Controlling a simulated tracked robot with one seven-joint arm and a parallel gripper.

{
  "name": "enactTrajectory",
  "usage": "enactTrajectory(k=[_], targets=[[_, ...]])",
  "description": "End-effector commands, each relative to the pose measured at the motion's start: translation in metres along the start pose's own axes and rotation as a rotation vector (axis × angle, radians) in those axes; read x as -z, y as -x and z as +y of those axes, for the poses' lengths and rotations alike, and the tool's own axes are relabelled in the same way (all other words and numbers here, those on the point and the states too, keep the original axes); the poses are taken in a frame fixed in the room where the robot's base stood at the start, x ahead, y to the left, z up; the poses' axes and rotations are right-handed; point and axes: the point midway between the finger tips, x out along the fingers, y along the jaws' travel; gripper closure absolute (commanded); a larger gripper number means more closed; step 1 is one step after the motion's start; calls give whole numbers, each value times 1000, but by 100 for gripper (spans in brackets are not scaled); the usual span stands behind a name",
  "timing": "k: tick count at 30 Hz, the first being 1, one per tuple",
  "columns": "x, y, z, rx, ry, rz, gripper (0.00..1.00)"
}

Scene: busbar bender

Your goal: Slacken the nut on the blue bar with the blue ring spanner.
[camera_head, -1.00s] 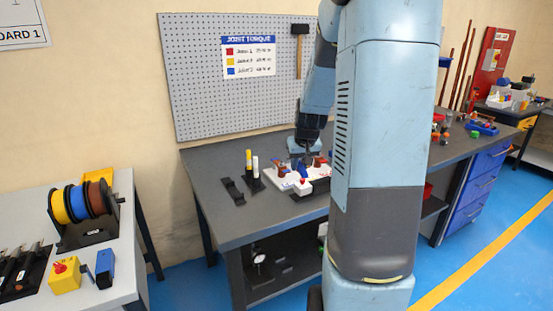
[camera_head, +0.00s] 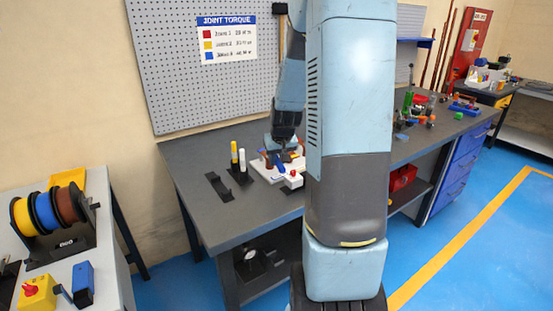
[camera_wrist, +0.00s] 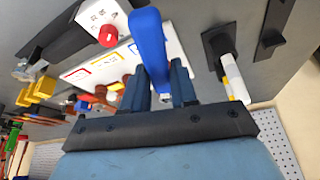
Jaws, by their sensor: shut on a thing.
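In the wrist view my gripper (camera_wrist: 163,98) is shut on the blue ring spanner (camera_wrist: 150,45), whose broad blue handle stands out between the two fingers. The spanner's far end and the nut are hidden from me. The white joint board (camera_wrist: 172,50) lies beneath, with red, yellow and blue outlined fields. Brown insulator-like posts (camera_wrist: 112,98) stand near my fingers. In the head view my gripper is down at the white board (camera_head: 264,176), mostly behind my arm, with a bit of blue (camera_head: 280,167) beside it. I cannot tell whether the spanner is around the nut.
A black holder with yellow and white markers (camera_head: 238,160) and an empty black cradle (camera_head: 219,187) are to the left. Cable reels (camera_head: 55,212) stand on the side table. The bench's left front is clear.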

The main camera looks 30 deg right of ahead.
Motion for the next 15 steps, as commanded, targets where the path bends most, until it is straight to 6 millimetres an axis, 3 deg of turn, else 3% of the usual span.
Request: enactTrajectory(k=[15], targets=[[-4, -9, 0, 0, 1, 0, 100]])
